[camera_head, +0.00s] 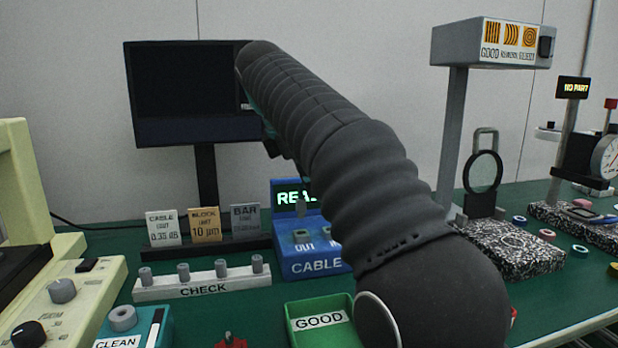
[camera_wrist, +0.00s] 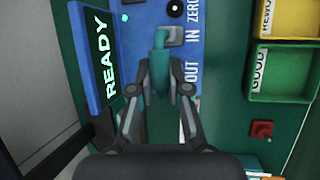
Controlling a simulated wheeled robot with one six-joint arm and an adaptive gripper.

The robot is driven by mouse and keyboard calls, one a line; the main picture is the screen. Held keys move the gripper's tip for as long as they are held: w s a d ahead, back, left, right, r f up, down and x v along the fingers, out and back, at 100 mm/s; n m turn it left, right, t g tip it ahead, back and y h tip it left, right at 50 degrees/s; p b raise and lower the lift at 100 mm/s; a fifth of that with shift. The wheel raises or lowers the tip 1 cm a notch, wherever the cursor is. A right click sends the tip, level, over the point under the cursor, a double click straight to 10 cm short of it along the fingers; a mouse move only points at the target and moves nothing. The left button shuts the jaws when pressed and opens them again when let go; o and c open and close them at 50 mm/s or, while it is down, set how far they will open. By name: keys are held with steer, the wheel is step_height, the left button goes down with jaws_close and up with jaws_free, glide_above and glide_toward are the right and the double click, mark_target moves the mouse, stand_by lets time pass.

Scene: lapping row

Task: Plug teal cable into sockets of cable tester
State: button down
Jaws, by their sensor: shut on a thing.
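The blue cable tester (camera_head: 306,265) stands on the green bench, partly hidden by my arm, with a lit display reading READY (camera_wrist: 113,68). Its OUT socket (camera_head: 301,235) shows left of the arm. In the wrist view, the grey IN socket (camera_wrist: 174,36) shows beside its label. My gripper (camera_wrist: 160,100) is shut on the teal cable (camera_wrist: 159,62), above the tester. The cable's bent teal end lies beside or over the IN socket in this view; I cannot tell whether it touches. The OUT socket is largely hidden behind the gripper there.
A green GOOD tray (camera_head: 320,322) sits in front of the tester. A white CHECK rack (camera_head: 203,284) with several grey pegs and a row of cards (camera_head: 205,226) stand left. A dark monitor (camera_head: 185,95) rises behind. A red button (camera_wrist: 262,129) is near the tray.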

steer(key=shift+f+b, duration=0.5)
steer(key=shift+f, duration=0.5)
steer(key=shift+p, duration=1.25)
stand_by(1.0)
steer(key=shift+f+b, duration=0.7)
steer(key=shift+f, duration=0.5)
steer(key=c, duration=1)
jaws_free()
steer(key=shift+c, duration=0.2)
steer(key=shift+r, duration=0.1)
steer(key=v, duration=0.7)
steer(key=shift+s+a+r, duration=0.1)
steer(key=shift+s+a, duration=0.05)
